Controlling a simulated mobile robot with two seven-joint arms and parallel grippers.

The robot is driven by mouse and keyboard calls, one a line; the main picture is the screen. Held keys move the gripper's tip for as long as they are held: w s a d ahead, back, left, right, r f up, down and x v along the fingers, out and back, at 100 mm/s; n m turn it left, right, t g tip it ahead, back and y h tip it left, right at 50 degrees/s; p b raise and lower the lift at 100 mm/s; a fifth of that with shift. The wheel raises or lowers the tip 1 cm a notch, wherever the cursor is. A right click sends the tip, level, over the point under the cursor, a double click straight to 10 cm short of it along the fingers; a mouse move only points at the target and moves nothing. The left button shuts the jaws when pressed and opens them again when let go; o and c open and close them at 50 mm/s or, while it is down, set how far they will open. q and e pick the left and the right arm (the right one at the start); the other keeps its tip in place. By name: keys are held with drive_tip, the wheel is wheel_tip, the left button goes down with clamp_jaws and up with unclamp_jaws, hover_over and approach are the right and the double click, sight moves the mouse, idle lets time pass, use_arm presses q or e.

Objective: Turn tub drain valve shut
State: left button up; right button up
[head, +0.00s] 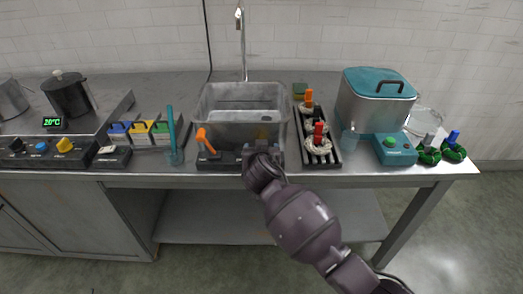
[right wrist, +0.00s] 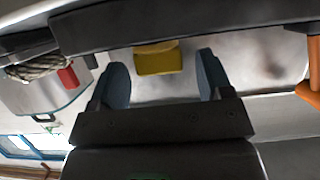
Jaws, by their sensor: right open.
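The grey metal tub (head: 215,100) stands in the middle of the counter. On its front strip is an orange lever (head: 204,138), tilted; its edge also shows in the right wrist view (right wrist: 314,70). A yellow handle (right wrist: 157,58), which looks like the drain valve, sits in front of the tub and is mostly hidden by my gripper in the head view. My right gripper (head: 262,152) is at the tub's front, open, with its two fingers on either side of the yellow handle and a gap on each side. My left gripper is not in view.
A black rack (head: 329,163) with wool skeins and red and orange clips stands right of the tub. A teal-lidded pot (head: 372,100) is farther right, near green skeins (head: 428,154). A cup with a teal stick (head: 171,135) and coloured packets (head: 140,129) stand left.

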drive_tip(key=shift+w+f, duration=0.1)
drive_tip(key=shift+w, duration=0.15)
drive_tip(key=shift+c, duration=0.4)
